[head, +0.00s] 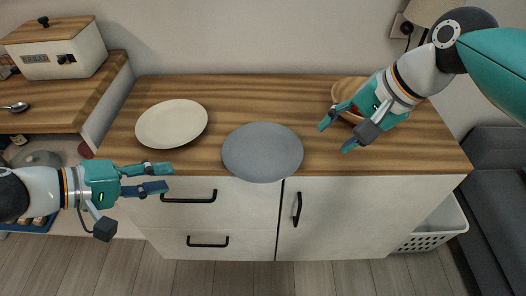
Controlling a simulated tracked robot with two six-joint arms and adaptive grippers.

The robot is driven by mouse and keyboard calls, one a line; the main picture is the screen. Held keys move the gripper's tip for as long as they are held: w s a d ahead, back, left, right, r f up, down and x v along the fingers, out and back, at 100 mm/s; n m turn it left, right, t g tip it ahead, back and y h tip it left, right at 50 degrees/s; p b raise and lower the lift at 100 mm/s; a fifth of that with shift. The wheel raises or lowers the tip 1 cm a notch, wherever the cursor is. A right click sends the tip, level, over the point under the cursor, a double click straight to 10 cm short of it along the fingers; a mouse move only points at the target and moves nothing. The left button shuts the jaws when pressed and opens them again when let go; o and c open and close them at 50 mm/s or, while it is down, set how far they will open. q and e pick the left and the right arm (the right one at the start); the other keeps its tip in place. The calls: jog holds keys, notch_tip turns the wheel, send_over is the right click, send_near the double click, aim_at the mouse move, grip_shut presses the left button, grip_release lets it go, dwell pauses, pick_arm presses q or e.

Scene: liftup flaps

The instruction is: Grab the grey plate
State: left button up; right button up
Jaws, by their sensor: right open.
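The grey plate (262,152) lies flat on the wooden counter, in the middle near its front edge. My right gripper (335,137) is open and empty. In the picture it is a short way to the right of the plate and apart from it. My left gripper (170,179) is in front of the cabinet at the lower left, below and left of the plate. Its two fingers are apart with nothing between them.
A cream plate (172,123) lies left of the grey plate. A wooden bowl (347,91) stands at the back right, partly hidden behind my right gripper. The white cabinet (330,215) has black handles. Wood between the plates is clear.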

aim_at(231, 170)
pick_arm(q)
jog(key=x, duration=1.6)
jog(key=shift+w+d+f, duration=0.2)
jog(key=shift+d+f, duration=0.05)
jog(key=shift+f, duration=0.05)
pick_arm(e)
jog(key=x, duration=1.6)
jog(key=shift+f, duration=0.45)
pick_arm(q)
jog(key=c, duration=0.6)
pick_arm(e)
jog(key=c, duration=0.6)
pick_arm(q)
grip_shut()
pick_arm(e)
grip_shut()
